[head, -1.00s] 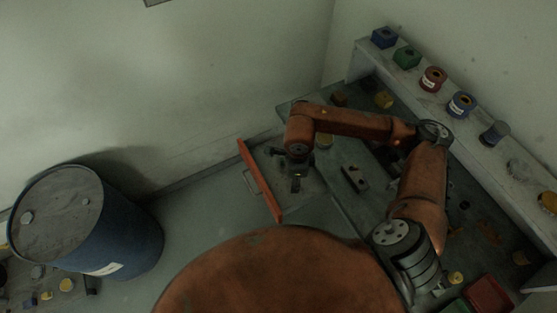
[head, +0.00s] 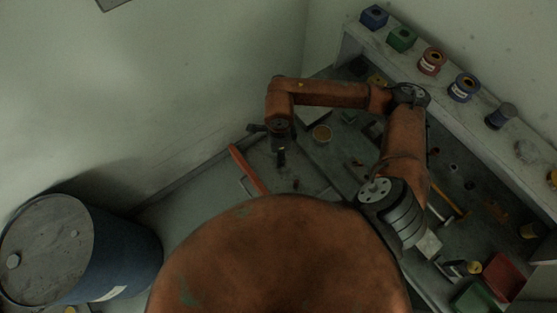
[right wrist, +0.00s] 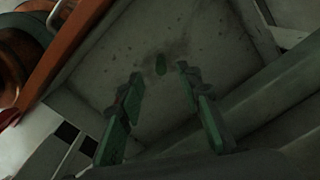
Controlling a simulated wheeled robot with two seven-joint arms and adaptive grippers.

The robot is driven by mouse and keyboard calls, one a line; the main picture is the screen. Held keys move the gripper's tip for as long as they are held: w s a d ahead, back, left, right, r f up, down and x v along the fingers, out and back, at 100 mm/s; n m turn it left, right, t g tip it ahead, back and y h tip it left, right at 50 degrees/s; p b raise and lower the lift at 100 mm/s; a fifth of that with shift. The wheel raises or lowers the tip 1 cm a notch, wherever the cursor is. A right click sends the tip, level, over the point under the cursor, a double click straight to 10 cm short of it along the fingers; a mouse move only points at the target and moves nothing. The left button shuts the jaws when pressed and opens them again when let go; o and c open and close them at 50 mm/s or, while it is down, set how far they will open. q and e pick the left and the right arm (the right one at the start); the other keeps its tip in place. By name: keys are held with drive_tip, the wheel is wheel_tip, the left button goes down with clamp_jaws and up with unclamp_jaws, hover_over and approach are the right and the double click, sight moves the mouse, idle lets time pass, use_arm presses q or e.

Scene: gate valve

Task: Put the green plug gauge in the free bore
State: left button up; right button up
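In the head view my right gripper (head: 281,160) points down over the left end of the bench, beside an orange bar. The free bore cannot be made out; my arm covers part of the bench. My left gripper is not in view.
A shelf (head: 480,92) along the right wall carries a blue block (head: 374,16), a green block (head: 402,39) and several spools. A red bin (head: 503,275) and a yellow-handled tool (head: 450,200) lie on the right. The orange bar (head: 248,168) stands close left of the gripper. A blue drum (head: 125,255) stands at left.

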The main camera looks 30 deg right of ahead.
drive_tip(key=shift+f, duration=2.75)
drive_tip(key=shift+d, duration=0.1)
clamp_jaws()
